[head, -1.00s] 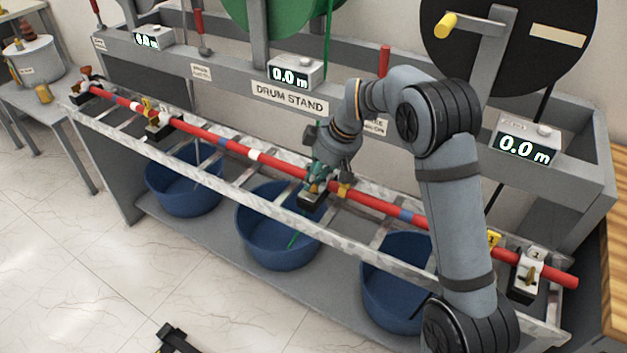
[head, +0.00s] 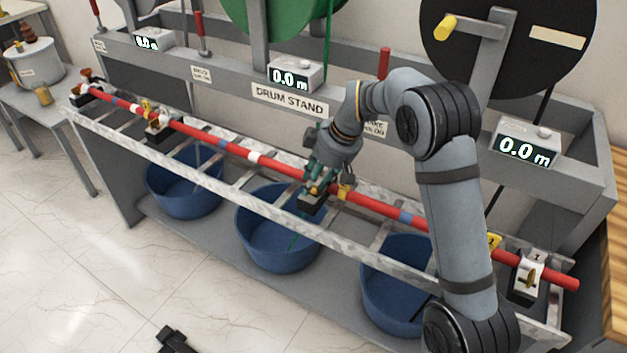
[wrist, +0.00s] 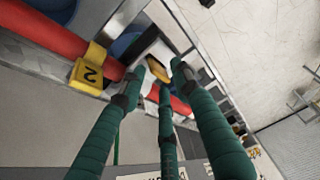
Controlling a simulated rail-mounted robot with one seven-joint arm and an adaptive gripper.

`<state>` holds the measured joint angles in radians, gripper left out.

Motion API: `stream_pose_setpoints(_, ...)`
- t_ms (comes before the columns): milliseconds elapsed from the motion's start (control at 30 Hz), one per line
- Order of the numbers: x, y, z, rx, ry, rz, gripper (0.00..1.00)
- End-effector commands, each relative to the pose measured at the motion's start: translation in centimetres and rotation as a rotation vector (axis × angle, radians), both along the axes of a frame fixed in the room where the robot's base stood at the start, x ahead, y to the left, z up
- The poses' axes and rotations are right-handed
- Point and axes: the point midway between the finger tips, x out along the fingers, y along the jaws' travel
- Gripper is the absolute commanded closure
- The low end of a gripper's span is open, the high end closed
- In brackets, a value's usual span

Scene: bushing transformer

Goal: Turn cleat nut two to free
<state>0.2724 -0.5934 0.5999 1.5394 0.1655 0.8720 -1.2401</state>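Cleat two holds the red cable (head: 375,206) on the rail, beside a yellow tag marked 2 (wrist: 90,68). Its brass-yellow nut (wrist: 158,70) shows between my fingertips in the wrist view. My gripper (wrist: 160,78) has three green fingers, spread around the nut. Whether they touch it cannot be told. In the head view my gripper (head: 315,182) is down over cleat two's dark base (head: 311,203), and the fingers partly hide the nut. The yellow tag also shows in the head view (head: 344,191), just right of the fingers.
Cleat one (head: 528,274) holds the cable at the right end; another cleat (head: 159,128) is to the left. Blue tubs (head: 270,240) stand beneath the metal rail (head: 235,181). Behind are the drum stand (head: 340,112) and meters reading 0.0 m (head: 291,76).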

Motion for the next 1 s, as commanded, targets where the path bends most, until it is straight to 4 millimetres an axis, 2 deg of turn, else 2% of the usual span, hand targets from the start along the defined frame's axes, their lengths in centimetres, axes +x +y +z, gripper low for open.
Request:
stream_pose_setpoints(167, 0.0, 0.0, 0.1, 0.001, 0.0, 0.0, 0.69)
stream_pose_setpoints(267, -0.1, -0.3, 0.9, 0.001, -0.002, 0.0, 0.69)
stream_pose_setpoints(700, -1.6, -3.2, 8.9, 0.001, -0.004, -0.002, 0.69)
stream_pose_setpoints(833, -2.0, -3.7, 10.3, 0.001, -0.003, -0.001, 0.69)
stream_pose_setpoints(1000, -2.2, -4.1, 11.1, 0.0, -0.001, 0.0, 0.69)
